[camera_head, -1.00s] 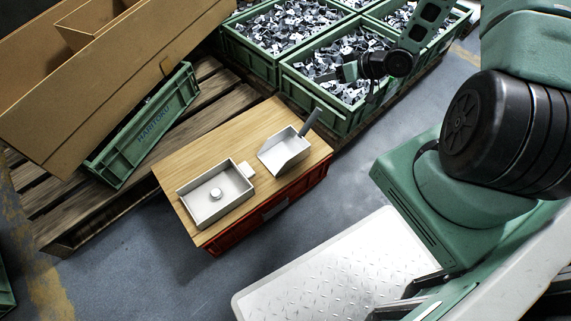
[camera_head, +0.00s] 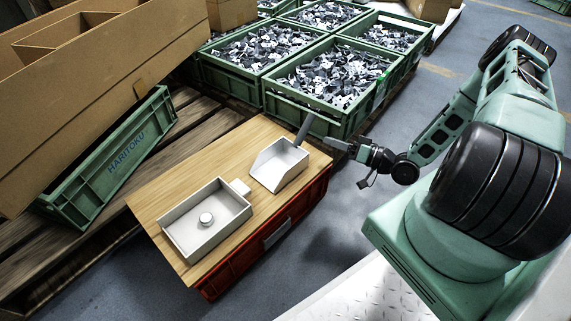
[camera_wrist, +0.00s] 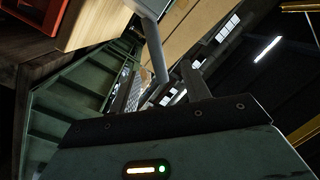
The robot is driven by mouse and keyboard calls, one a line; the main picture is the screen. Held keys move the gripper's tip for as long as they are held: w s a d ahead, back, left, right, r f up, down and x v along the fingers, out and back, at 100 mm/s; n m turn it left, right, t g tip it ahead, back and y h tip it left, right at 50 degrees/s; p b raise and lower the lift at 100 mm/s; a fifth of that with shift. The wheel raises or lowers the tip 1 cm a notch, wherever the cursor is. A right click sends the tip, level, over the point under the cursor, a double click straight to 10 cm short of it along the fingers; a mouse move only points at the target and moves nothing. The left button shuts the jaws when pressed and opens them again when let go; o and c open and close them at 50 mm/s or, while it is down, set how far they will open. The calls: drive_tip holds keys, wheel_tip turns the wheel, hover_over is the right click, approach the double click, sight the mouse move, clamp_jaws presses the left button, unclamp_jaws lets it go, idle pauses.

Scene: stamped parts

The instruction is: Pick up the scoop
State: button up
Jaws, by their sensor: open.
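The scoop (camera_head: 280,165) rests on the wooden top of the red crate. It has a pale open pan and a dark handle (camera_head: 303,128) that slants up toward the back right. My gripper (camera_head: 335,143) is open, just right of the handle, with its fingers pointing left toward it. In the wrist view, the handle (camera_wrist: 156,50) shows in the gap between the spread fingers of my gripper (camera_wrist: 160,78). I cannot tell how deep it lies between them. Only a pale corner of the scoop's pan (camera_wrist: 148,8) shows at the top edge there.
A shallow pale tray (camera_head: 207,218) with a round knob inside sits left of the scoop on the wooden board (camera_head: 190,180). The red crate (camera_head: 220,278) is under it. Green crates of metal parts (camera_head: 330,118) stand close behind.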

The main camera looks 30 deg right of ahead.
sight(302, 134)
drive_tip(key=b+x, duration=0.2)
drive_tip(key=x, duration=0.3)
drive_tip(key=shift+w+a+f, duration=0.1)
drive_tip(key=shift+w+a, duration=0.1)
drive_tip(key=shift+w+a+f+b, duration=0.15)
drive_tip(key=shift+w+f+b, duration=0.1)
drive_tip(key=shift+b, duration=0.15)
drive_tip(key=b+x, duration=0.1)
drive_tip(key=x, duration=0.1)
drive_tip(key=f+b+x, duration=0.1)
drive_tip(key=b+x, duration=0.1)
drive_tip(key=shift+w+a+r, duration=0.15)
drive_tip(key=shift+w+r, duration=0.05)
drive_tip(key=shift+w, duration=0.05)
clamp_jaws()
